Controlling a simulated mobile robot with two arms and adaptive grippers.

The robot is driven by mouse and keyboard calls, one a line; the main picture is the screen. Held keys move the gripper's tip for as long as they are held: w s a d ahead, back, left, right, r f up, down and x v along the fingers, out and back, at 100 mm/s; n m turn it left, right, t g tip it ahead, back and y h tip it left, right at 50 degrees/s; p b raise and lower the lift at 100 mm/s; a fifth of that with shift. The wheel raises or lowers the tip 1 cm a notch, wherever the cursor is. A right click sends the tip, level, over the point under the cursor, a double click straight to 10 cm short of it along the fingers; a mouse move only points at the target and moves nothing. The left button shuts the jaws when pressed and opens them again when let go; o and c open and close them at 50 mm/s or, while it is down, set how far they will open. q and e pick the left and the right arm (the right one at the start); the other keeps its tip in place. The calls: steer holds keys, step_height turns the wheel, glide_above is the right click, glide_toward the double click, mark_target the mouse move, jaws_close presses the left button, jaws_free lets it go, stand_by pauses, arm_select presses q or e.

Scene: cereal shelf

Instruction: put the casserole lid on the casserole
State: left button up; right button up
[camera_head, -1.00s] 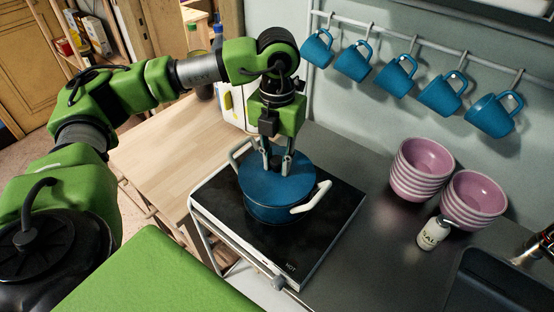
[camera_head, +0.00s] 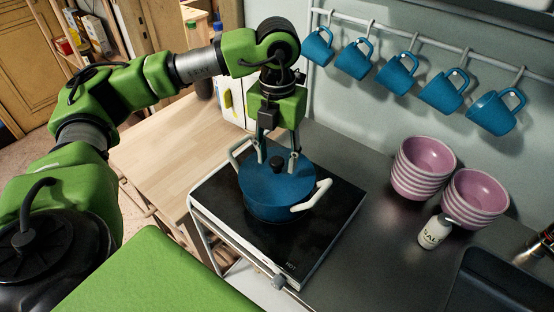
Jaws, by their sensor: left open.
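The blue casserole (camera_head: 276,209) with two white handles stands on the black hob. The blue casserole lid (camera_head: 262,185) lies on top of it, covering its opening, with its dark knob (camera_head: 277,163) upward. My left gripper (camera_head: 277,160) is open above the lid, its two fingers spread on either side of the knob. I cannot tell whether a finger touches the lid. My right gripper is not in view.
The hob (camera_head: 325,222) sits on a dark counter. Stacked pink striped bowls (camera_head: 423,170) and a salt shaker (camera_head: 434,232) stand to the right. Blue mugs (camera_head: 397,75) hang from a rail behind. A wooden table (camera_head: 160,150) is at the left.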

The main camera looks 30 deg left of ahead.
arm_select(q)
step_height(320, 180, up, 10)
steer(key=shift+r, duration=0.2)
stand_by(0.5)
